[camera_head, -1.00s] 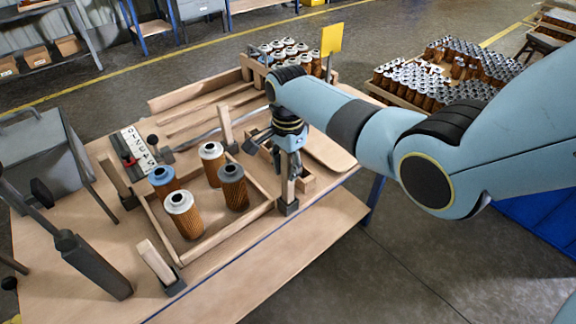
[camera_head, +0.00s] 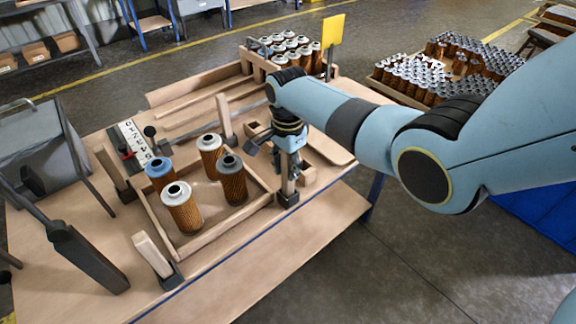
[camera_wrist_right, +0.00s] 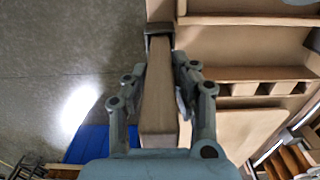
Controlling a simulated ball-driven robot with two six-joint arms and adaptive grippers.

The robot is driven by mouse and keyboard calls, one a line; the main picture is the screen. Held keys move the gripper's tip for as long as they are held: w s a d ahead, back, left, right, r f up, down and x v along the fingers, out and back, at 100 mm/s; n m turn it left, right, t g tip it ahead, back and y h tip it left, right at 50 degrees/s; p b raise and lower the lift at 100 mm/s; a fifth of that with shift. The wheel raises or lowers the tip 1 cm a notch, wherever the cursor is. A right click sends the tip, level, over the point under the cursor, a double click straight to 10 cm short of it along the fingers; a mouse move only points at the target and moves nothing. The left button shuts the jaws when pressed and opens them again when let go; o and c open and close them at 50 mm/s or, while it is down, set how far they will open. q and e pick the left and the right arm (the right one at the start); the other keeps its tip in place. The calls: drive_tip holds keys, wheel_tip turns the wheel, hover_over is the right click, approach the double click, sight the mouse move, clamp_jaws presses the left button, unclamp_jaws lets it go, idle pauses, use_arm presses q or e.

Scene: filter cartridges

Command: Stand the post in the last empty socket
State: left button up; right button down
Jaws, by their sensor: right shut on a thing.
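My right gripper (camera_head: 284,172) is at the near right corner of the wooden frame, pointing down. It is shut on a pale wooden post (camera_head: 290,186). In the right wrist view the post (camera_wrist_right: 158,95) runs between the two fingers (camera_wrist_right: 161,100). Its far end meets a dark socket (camera_wrist_right: 160,30), which also shows in the head view (camera_head: 288,200). The post looks upright there; I cannot tell how deep it sits. Other posts stand in dark sockets at the back (camera_head: 223,115), left (camera_head: 108,165) and front (camera_head: 150,252). My left gripper is not in view.
Several filter cartridges (camera_head: 182,208) stand inside the low wooden frame (camera_head: 222,228). A crate of cartridges (camera_head: 292,48) with a yellow sign (camera_head: 333,30) is at the back. A dark grey lever (camera_head: 88,258) reaches over the left side. The table's front strip (camera_head: 260,260) is clear.

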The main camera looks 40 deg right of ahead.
drive_tip(key=shift+f, duration=0.45)
drive_tip(key=c, duration=1)
unclamp_jaws()
drive_tip(key=shift+r, duration=0.1)
wheel_tip(320, 180, up, 12)
